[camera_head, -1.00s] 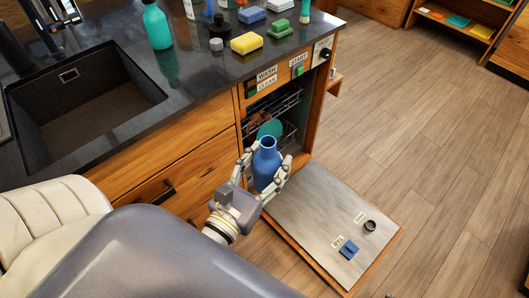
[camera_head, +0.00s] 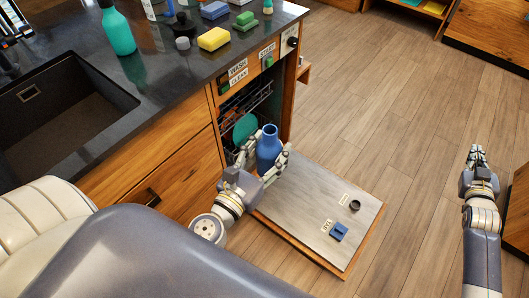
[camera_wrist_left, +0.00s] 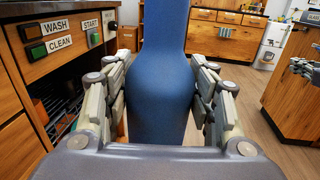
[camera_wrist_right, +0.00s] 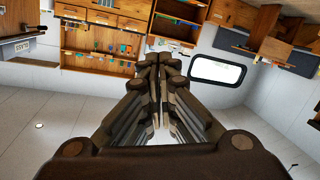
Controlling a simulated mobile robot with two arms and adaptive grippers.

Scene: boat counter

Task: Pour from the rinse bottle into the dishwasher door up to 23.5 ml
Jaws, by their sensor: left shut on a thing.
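The blue rinse bottle (camera_head: 268,150) is upright in my left gripper (camera_head: 265,162), which is shut on it; it also fills the middle of the left wrist view (camera_wrist_left: 163,90). The open dishwasher door (camera_head: 310,205) lies flat in front of the dishwasher, with the bottle above its inner end. My right gripper (camera_head: 477,155) is empty at the far right of the head view, over the floor. Its fingertips look nearly together in the right wrist view (camera_wrist_right: 160,65).
The dark counter (camera_head: 150,90) with sink, green bottle (camera_head: 117,30) and yellow sponge (camera_head: 214,39) is at the left. A dish rack (camera_head: 250,105) with a green plate (camera_head: 245,128) sits inside the dishwasher. The wooden floor right of the door is clear.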

